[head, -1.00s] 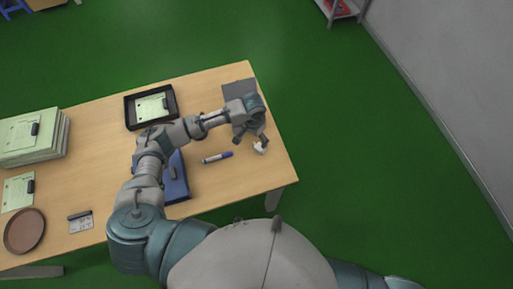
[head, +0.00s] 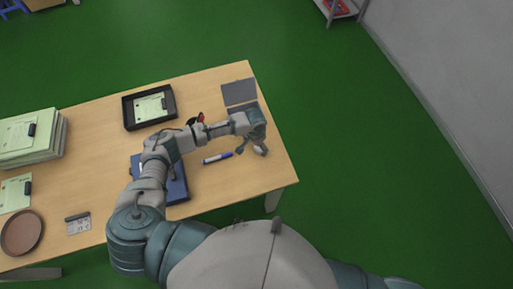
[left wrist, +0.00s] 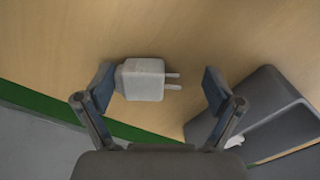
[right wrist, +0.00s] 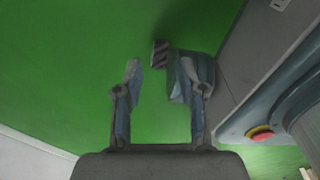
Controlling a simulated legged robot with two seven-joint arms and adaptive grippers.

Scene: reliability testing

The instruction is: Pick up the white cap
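No clear cap shows. The white thing near my left gripper is a blocky white plug adapter (left wrist: 143,79) with two prongs pointing right, lying on the wooden table in the left wrist view. My left gripper (left wrist: 158,88) is open, with the plug between its fingers. The left finger is very close to the plug's left side; I cannot tell if they touch. The right finger is apart from the prongs. In the head view my left gripper (head: 252,152) is over the table's right end and mostly hides the plug. My right gripper (right wrist: 163,75) is open and empty above the green floor.
A blue-and-white marker (head: 217,158) lies left of the gripper. A dark grey box-like object (left wrist: 270,115) stands close to the right finger. A blue folder (head: 177,188), black tray (head: 128,112), paper stack (head: 62,140) and brown round plate (head: 22,232) are farther left.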

